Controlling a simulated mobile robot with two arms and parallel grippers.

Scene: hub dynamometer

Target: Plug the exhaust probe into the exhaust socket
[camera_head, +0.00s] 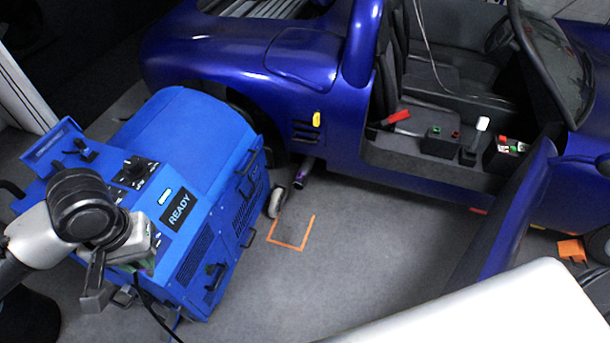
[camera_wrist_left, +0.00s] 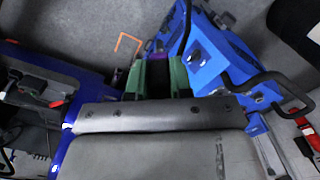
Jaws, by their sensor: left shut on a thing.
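My left gripper (camera_head: 96,290) hangs beside the near left side of the blue machine in the head view. In the left wrist view its green-lined fingers (camera_wrist_left: 157,76) are shut on a dark thing (camera_wrist_left: 157,74), mostly hidden between them. I cannot tell whether this is the exhaust probe. A short metal pipe with a purplish end (camera_head: 303,174) sticks out under the car's side, apart from the gripper; I cannot tell whether it is the exhaust socket. My right gripper is not in view.
The blue machine (camera_head: 195,140) with a READY display stands left of the blue car (camera_head: 235,55). A black cable (camera_head: 157,315) hangs near the gripper. The open car door (camera_head: 505,215) juts out. Bare floor (camera_head: 365,250) lies between, with an orange corner mark (camera_head: 290,244).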

